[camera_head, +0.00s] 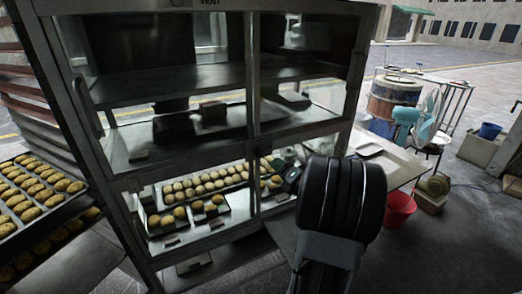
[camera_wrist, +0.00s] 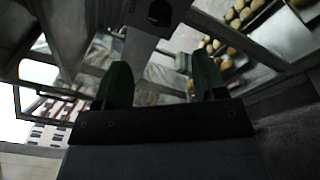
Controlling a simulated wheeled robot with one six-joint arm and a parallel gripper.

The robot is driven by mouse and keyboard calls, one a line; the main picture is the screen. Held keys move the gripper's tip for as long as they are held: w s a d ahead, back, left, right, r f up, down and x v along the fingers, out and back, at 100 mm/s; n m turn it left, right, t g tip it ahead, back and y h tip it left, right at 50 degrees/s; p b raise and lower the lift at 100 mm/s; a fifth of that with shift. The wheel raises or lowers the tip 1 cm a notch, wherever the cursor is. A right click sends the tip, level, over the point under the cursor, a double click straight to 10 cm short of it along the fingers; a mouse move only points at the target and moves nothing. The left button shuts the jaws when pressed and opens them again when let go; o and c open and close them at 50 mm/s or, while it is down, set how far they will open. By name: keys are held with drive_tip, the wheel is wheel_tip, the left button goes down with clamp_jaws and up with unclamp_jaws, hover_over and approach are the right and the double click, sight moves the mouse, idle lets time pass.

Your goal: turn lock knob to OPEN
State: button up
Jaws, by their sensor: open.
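A small dark knob (camera_wrist: 160,12) on a grey plate is at the top middle of the wrist view, beyond my fingertips. It looks like the lock knob, but no marking or setting can be read. In the head view a small dark knob (camera_head: 257,152) sits on the middle upright of the glass-fronted cabinet (camera_head: 252,70). My gripper (camera_wrist: 160,64) is open, its two green fingers apart with nothing between them. In the head view my gripper (camera_head: 287,178) is mostly hidden by my arm, in front of the cabinet's lower right pane.
Trays of buns (camera_head: 185,214) lie inside the cabinet, and more bun trays (camera_head: 35,190) stand at the left. A side table (camera_head: 398,165), a red bucket (camera_head: 399,208) and a blue fan (camera_head: 425,118) are at the right. Open paving lies beyond.

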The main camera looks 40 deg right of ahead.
sight(261, 154)
drive_tip(key=w+p, duration=0.2)
drive_tip(key=w, duration=0.9)
drive_tip(key=shift+w, duration=0.35)
drive_tip(key=shift+c, duration=0.2)
drive_tip(key=c, duration=0.8)
drive_tip(key=shift+f, duration=0.1)
drive_tip(key=shift+c, duration=0.2)
